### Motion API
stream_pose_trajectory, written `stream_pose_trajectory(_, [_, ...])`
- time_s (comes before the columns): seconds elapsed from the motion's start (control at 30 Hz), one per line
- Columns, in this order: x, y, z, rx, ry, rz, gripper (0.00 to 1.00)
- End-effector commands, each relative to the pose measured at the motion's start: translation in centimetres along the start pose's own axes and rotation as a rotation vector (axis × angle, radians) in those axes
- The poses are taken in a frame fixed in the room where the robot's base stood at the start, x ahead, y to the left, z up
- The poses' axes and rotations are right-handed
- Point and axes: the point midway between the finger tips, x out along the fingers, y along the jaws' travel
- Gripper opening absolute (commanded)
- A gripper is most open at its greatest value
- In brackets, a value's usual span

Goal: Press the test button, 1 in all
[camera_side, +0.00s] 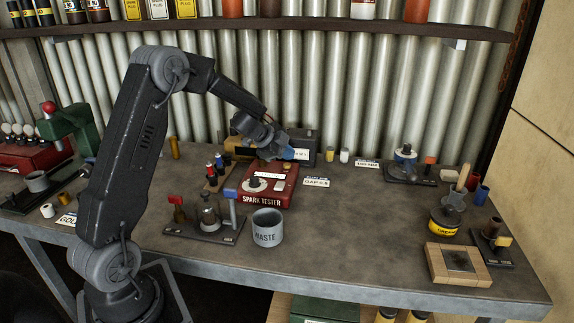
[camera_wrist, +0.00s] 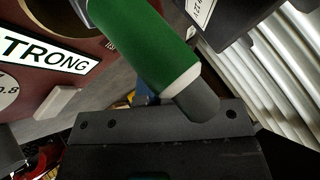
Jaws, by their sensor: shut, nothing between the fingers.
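The red spark tester (camera_side: 262,199) sits at the middle of the bench. Its top carries a pale dial with a dark knob (camera_side: 254,183), a white label strip (camera_side: 270,175) and a small pale block (camera_side: 280,186). In the wrist view the label (camera_wrist: 45,57) reads STRONG, beside the pale block (camera_wrist: 62,102). I cannot tell which part is the test button. My gripper (camera_side: 287,154) is shut and empty, by the tester's far end; contact cannot be told. A green cylinder with a white band (camera_wrist: 140,40) fills the middle of the wrist view, hiding what lies behind.
A WASTE cup (camera_side: 268,230) stands in front of the tester. A stand with a blue post (camera_side: 232,212) is at its front left, small bottles (camera_side: 214,165) at its left. A GAP 0.8 card (camera_side: 316,182) lies to its right. The bench's right middle is clear.

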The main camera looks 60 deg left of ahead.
Motion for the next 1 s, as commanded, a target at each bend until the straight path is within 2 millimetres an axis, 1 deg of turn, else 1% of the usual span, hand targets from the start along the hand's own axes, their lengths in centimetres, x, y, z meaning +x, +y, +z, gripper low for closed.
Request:
stream_pose_trajectory(0.13, [-0.5,-0.4,-0.4,0.001,0.002,-0.002,0.00])
stream_pose_trajectory(0.4, [-2.3,-1.8,-1.8,0.003,0.002,-0.002,0.00])
stream_pose_trajectory(0.6, [-3.3,-2.5,-2.5,0.002,0.002,-0.001,0.00])
stream_pose_trajectory(1.0, [-3.5,-2.5,-2.5,0.000,0.000,0.000,0.00])
